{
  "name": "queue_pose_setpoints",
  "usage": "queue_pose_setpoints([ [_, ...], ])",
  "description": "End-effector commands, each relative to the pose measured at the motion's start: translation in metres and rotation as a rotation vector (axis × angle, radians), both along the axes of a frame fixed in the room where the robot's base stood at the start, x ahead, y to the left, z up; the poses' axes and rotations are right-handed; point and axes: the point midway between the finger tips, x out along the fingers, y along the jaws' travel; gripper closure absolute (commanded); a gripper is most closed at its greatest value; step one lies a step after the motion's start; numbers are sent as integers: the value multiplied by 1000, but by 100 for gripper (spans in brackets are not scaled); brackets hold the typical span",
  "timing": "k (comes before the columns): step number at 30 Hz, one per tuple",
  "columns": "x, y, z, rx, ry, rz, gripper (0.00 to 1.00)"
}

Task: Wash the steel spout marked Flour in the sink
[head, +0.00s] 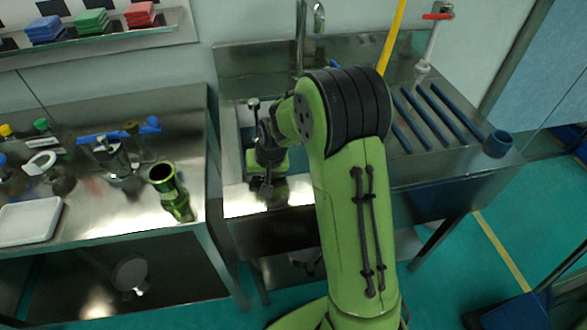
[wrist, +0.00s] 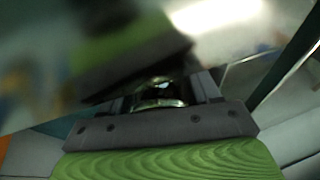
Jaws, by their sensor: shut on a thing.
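My arm reaches over the sink basin (head: 232,150) in the head view, with my gripper (head: 266,185) low at its front part. In the wrist view my gripper (wrist: 160,98) is shut on a shiny steel piece with a rounded rim (wrist: 160,104), which looks like the steel spout. Most of it is hidden by the gripper, and no Flour mark is readable. I cannot tell whether it touches the basin. The tap (head: 319,17) stands at the back of the sink, partly behind my arm.
The left table holds a greenish metal cylinder (head: 170,190), a blue-handled item (head: 120,133), bottles and a white tray (head: 30,220).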

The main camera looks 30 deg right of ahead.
Motion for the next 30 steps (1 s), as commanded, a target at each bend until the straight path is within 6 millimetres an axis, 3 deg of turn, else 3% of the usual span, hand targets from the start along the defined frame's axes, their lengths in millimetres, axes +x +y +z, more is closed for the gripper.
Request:
queue_pose_setpoints([
  [3, 3, 9, 1, 5, -5, 6, 100],
  [15, 4, 13, 4, 11, -11, 14, 100],
  [30, 6, 13, 78, 10, -20, 15, 100],
])
